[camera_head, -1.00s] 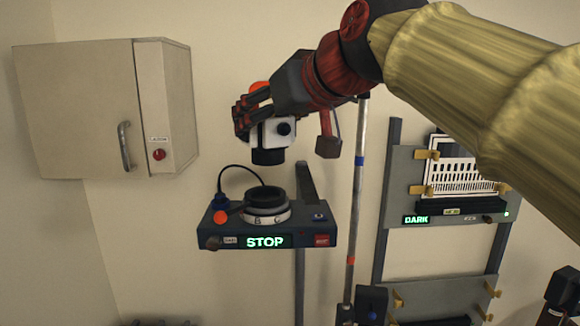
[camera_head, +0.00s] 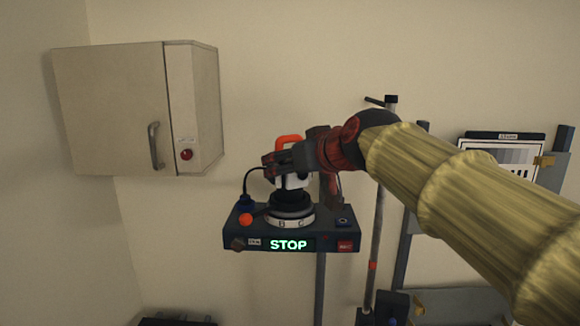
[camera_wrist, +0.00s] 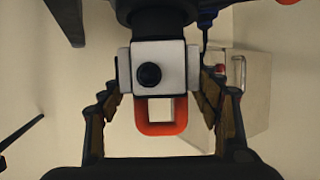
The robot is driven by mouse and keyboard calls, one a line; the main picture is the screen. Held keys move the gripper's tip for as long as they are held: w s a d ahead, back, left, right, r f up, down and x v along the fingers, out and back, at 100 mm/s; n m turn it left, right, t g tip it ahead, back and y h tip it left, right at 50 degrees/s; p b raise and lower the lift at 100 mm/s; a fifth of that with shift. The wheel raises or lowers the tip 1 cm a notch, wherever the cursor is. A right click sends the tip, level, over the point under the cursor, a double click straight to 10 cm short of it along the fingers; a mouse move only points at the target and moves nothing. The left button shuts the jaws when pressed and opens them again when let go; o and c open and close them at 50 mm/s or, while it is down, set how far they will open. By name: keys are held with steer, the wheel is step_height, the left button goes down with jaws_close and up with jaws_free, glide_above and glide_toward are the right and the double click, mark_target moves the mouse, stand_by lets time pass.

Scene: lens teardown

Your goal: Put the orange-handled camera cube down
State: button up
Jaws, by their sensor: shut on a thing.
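The camera cube (camera_head: 296,181) is white with a dark round port and an orange handle (camera_head: 288,139) on top. My gripper (camera_head: 285,165) is shut on the cube, with a finger on each side of it. In the wrist view the cube (camera_wrist: 158,68) sits between the fingers, its orange handle (camera_wrist: 160,128) toward my palm. The cube's dark lower barrel is right over the round lettered mount (camera_head: 291,217) on the dark device (camera_head: 334,238), whose display reads STOP. In the head view the barrel seems to meet the mount's dark ring; whether it is seated I cannot tell.
An orange knob (camera_head: 246,220) and a dark cable plug (camera_head: 245,203) stand left of the mount. A wall cabinet (camera_head: 110,110) with a red button is at the left. A vertical pole (camera_head: 377,225) and a rack with a chart (camera_head: 502,160) are at the right.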

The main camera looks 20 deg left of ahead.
steer(key=shift+s+f, duration=0.15)
steer(key=shift+f, duration=0.15)
steer(key=shift+w, duration=0.25)
steer(key=o, duration=1.3)
steer(key=shift+f, duration=0.15)
steer(key=o, duration=0.3)
steer(key=shift+s, duration=0.15)
steer(key=shift+o, duration=0.5)
steer(key=b+v, duration=0.2)
steer(key=v, duration=1)
